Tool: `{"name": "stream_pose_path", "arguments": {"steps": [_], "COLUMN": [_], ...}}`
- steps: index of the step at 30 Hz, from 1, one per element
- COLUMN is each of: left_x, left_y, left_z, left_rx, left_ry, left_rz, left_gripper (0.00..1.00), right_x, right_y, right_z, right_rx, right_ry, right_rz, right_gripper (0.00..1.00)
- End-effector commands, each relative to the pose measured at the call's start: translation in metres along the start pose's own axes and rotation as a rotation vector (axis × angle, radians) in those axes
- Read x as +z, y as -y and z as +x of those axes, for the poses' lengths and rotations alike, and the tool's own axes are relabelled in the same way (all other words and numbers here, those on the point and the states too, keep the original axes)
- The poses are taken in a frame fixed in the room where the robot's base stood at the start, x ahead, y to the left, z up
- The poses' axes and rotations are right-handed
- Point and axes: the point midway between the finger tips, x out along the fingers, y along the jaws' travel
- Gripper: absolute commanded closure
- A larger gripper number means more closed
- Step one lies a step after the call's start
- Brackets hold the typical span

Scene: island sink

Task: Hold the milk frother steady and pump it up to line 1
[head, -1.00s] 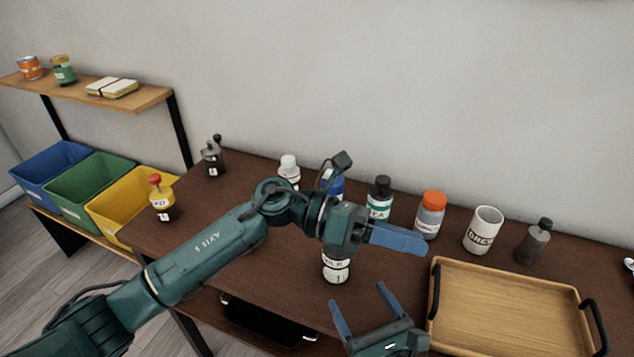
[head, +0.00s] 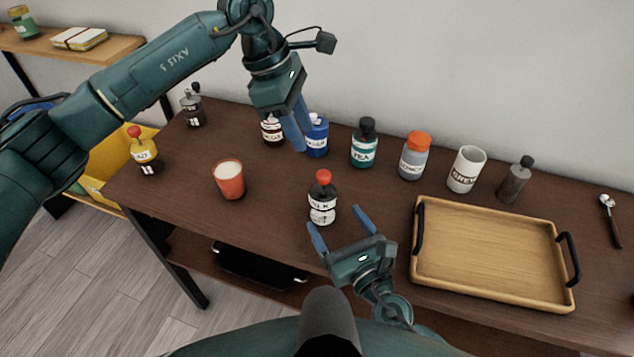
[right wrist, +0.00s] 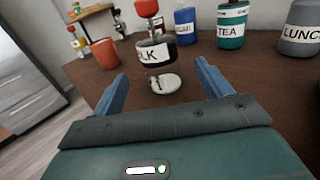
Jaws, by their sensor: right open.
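The milk frother (head: 322,200), a dark jar with a red knob and a white label partly reading "MILK", stands upright on the brown table. My right gripper (head: 336,217) is open just in front of it. In the right wrist view the frother (right wrist: 156,52) stands ahead, between the open fingers' directions, and I see no contact. Its lower part is pale, with a light round base. Any line mark is too small to read. My left gripper (head: 301,135) is raised, up and left of the frother, fingers pointing down near a blue container. Its finger gap is unclear.
A red cup (head: 229,180) with white contents stands left of the frother. A yellow red-topped bottle (head: 144,152) is farther left. Behind stand a blue container (head: 317,138), tea jar (head: 364,145), orange-lidded jar (head: 414,157) and mug (head: 466,170). A wooden tray (head: 490,255) lies right.

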Motion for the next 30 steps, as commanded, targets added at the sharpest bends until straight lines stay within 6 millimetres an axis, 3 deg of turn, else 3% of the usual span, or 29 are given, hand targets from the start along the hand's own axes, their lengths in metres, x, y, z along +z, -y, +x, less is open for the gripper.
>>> {"name": "stream_pose_path", "arguments": {"steps": [6, 13, 26, 30], "left_x": [0.001, 0.001, 0.001, 0.001], "left_y": [0.000, 0.000, 0.000, 0.000], "left_z": [0.000, 0.000, 0.000, 0.000], "left_rx": [0.000, -0.001, -0.001, -0.001], "left_ry": [0.002, 0.003, 0.004, 0.004], "left_rz": [0.000, 0.000, 0.000, 0.000], "left_gripper": [0.64, 0.64, 0.64, 0.64], "right_x": [0.001, 0.001, 0.000, 0.000], "right_y": [0.000, -0.001, 0.000, 0.000], "right_z": [0.045, 0.077, 0.088, 0.088], "right_rx": [-0.001, 0.001, 0.001, 0.001], "right_ry": [0.002, 0.001, 0.000, 0.000], "right_rz": [0.001, 0.000, 0.000, 0.000], "right_gripper": [0.23, 0.23, 0.23, 0.32]}}
